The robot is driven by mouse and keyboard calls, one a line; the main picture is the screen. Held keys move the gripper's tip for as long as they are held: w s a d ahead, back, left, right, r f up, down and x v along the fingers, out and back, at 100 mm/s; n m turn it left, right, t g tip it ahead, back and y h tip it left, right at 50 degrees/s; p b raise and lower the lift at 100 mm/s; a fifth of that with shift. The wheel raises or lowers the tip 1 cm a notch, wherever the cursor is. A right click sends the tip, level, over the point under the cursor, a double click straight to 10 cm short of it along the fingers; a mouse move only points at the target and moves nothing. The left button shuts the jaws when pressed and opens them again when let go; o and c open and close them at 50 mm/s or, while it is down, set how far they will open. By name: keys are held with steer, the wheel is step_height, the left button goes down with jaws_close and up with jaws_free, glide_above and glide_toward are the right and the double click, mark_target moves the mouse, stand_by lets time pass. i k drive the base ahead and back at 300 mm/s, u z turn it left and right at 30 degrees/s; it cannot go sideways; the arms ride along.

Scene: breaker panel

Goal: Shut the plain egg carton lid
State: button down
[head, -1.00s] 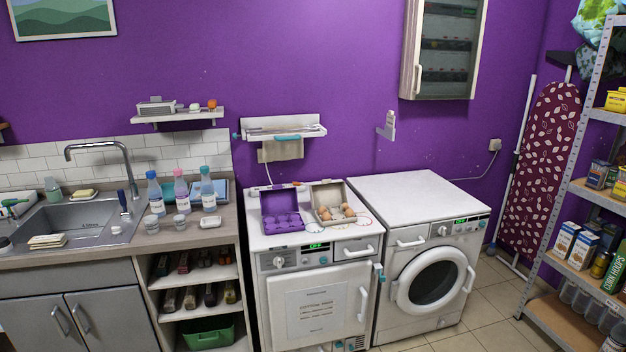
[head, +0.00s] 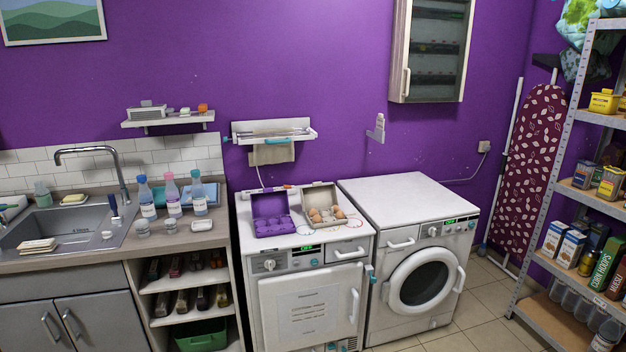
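The plain egg carton (head: 328,225) is beige-grey and sits on top of the left white appliance. Its lid (head: 319,197) stands open at the back, and several brown and pale eggs (head: 327,213) lie in its tray. A purple egg carton (head: 274,226) stands just to its left with its lid (head: 269,203) also raised; its cups look empty. My gripper is not in the head view.
The white appliance top (head: 300,238) has a little free room in front of the cartons. A washing machine (head: 408,193) with a clear top stands to the right. A wall rack (head: 272,133) hangs behind the cartons. Bottles (head: 172,194) stand on the counter to the left.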

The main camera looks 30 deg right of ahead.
mark_target(318, 197)
steer(key=z, duration=0.05)
steer(key=i, duration=0.9)
steer(key=u, duration=0.05)
